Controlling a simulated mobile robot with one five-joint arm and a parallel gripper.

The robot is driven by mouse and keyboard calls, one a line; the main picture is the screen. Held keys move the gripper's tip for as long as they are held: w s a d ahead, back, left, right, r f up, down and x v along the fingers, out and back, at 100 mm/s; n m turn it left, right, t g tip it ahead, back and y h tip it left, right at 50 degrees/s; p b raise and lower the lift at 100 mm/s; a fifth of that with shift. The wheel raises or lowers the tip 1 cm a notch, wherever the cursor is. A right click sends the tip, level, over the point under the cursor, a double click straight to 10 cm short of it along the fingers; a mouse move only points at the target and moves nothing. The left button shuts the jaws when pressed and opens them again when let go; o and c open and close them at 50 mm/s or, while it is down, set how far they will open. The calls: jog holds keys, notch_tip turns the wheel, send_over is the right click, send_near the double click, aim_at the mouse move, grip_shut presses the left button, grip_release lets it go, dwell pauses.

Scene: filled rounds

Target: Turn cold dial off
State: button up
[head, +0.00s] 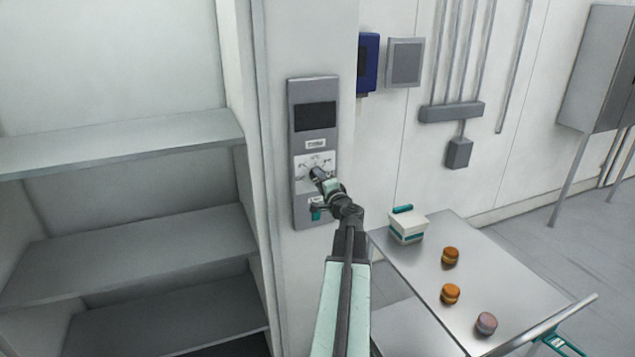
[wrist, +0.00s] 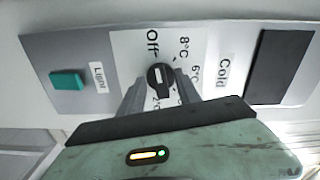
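The cold dial (wrist: 160,77) is a round black knob with a white mark, on a white scale plate. The plate reads "Off", "8°C" and "6°C"; lower labels are partly hidden by my gripper. The white mark runs roughly up and down in the wrist view, between "Off" and "8°C" at its upper end; which end points is unclear. My gripper (wrist: 160,88) is at the dial, with one grey finger on each side of it. The fingers look apart, with the knob between them; contact is not clear. In the head view my gripper (head: 318,178) covers most of the dial.
The grey control panel (head: 316,215) has a dark display (head: 315,116) above and a teal light switch (head: 316,214) below. Empty shelves (head: 120,140) stand left. A steel cart (head: 520,290) at right holds a white box (head: 407,229) and several small round items (head: 450,294).

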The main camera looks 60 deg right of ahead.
jog(key=v, duration=0.7)
jog(key=shift+s+a, duration=0.2)
jog(key=shift+s, duration=0.05)
